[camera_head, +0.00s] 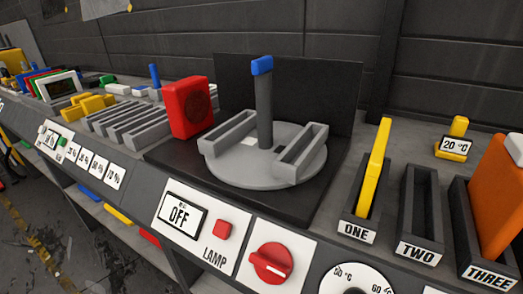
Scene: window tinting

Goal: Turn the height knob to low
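A red round knob (271,263) sits on a white plate on the front panel, at the lower middle of the picture. A pale pointer line on it runs toward the lower right. I see no readable height or low marking beside it. A white dial (345,280) with temperature marks, 50 °C and 60, is cut off at the bottom edge. I cannot tell for sure which of these is the height knob. My gripper is not in view.
Behind stands a round grey turntable (262,170) with a blue-topped post. Slots ONE, TWO and THREE (420,215) stand at right, with a yellow piece in ONE.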

